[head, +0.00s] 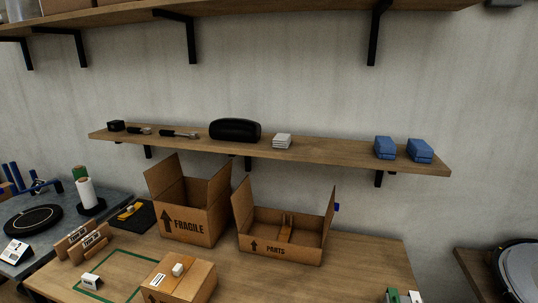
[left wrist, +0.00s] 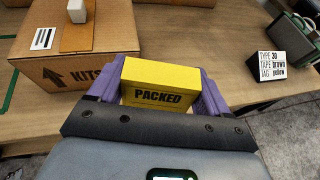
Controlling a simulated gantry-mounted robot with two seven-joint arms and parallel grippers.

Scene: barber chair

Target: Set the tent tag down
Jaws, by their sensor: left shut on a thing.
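The yellow tent tag (left wrist: 158,84), printed PACKED, is between the purple fingers of my left gripper (left wrist: 160,78) in the left wrist view. The gripper is shut on it. The tag is upright, its lettering facing the wrist camera. It is in front of the closed KITS box (left wrist: 95,50), near the table's front edge; I cannot tell whether its base touches the wood. The same KITS box shows in the head view (head: 188,283). Neither gripper appears in the head view, and my right gripper is in no frame.
A card (left wrist: 285,48) reading type 30, tape brown, tag yellow stands to the right. The open FRAGILE box (head: 190,222) and PARTS box (head: 275,250) stand at the table's back. A green outline (head: 84,290) lies left. Bare wood (head: 340,280) lies right of the KITS box.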

